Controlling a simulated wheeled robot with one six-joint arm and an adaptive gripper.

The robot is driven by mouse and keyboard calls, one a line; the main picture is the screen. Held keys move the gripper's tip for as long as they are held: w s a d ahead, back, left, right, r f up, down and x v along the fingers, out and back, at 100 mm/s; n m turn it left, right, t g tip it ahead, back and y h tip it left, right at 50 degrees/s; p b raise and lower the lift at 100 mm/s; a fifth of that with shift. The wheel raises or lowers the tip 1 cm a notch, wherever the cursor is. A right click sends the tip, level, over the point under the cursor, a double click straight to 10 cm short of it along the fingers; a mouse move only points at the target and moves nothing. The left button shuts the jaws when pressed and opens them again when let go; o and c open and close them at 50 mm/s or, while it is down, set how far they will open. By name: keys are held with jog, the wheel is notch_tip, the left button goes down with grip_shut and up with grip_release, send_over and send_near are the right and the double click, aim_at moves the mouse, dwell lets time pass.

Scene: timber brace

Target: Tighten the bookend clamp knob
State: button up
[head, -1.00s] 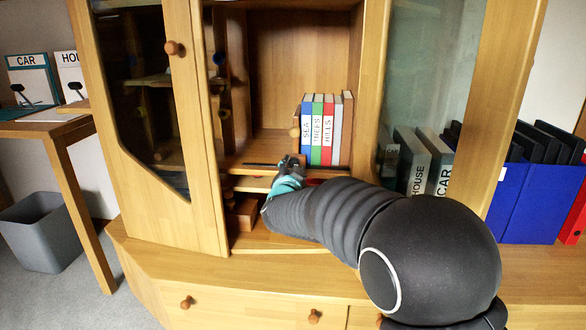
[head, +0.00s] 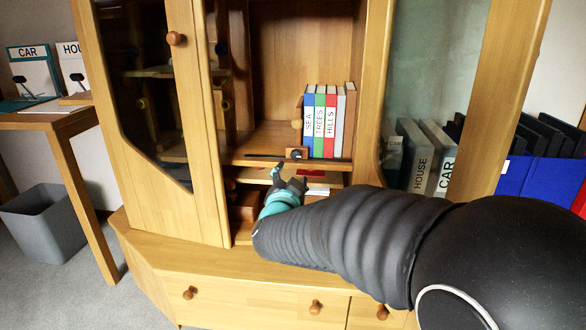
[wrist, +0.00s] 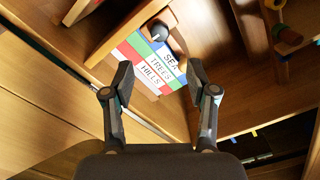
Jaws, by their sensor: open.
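The books marked SEA, TREES and HILLS (head: 320,125) stand upright on the cabinet shelf, and show tilted in the wrist view (wrist: 158,68). A small wooden block with a dark round knob (head: 296,153), seemingly the bookend clamp, sits at the shelf's front edge before the books. A dark round knob (wrist: 157,31) also shows beside the books in the wrist view, beyond my fingertips. My gripper (head: 288,178) is open and empty, just below and in front of the block, apart from it. In the wrist view my gripper's fingers (wrist: 160,78) are spread, with the books between and beyond them.
The glazed cabinet door (head: 160,100) stands left of the opening. A thin dark bar (head: 258,164) runs along the shelf edge. A lower compartment holds a reddish-brown block (head: 243,205). Grey binders marked HOUSE and CAR (head: 425,158) stand at the right.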

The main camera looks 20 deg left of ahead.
jog(key=shift+v, duration=1)
jog(key=shift+f, duration=0.1)
jog(key=s+a+f+n+g+y, duration=0.35)
jog(key=a+f+g, duration=0.2)
jog(key=f, duration=0.25)
jog(key=s+d+f+n+g+p, duration=0.1)
jog(key=s+d+f+n+g, duration=0.3)
jog(key=s, duration=0.4)
jog(key=s+d+r+m+h+p, duration=0.1)
jog(key=s+d+r, duration=0.4)
jog(key=d, duration=0.9)
jog(key=s+d+r+m+g+h+p, duration=0.1)
jog(key=s+d+r+h+p, duration=0.3)
jog(key=d, duration=0.9)
jog(key=s+d+r+m+g+h+p, duration=0.1)
jog(key=s+d+r+p, duration=0.3)
jog(key=d, duration=1)
jog(key=s+r+h, duration=0.1)
jog(key=s+r, duration=0.1)
jog(key=s, duration=0.1)
jog(key=shift+s+d+r+p, duration=0.2)
jog(key=shift+s+d+p, duration=0.05)
jog(key=shift+d+p, duration=0.1)
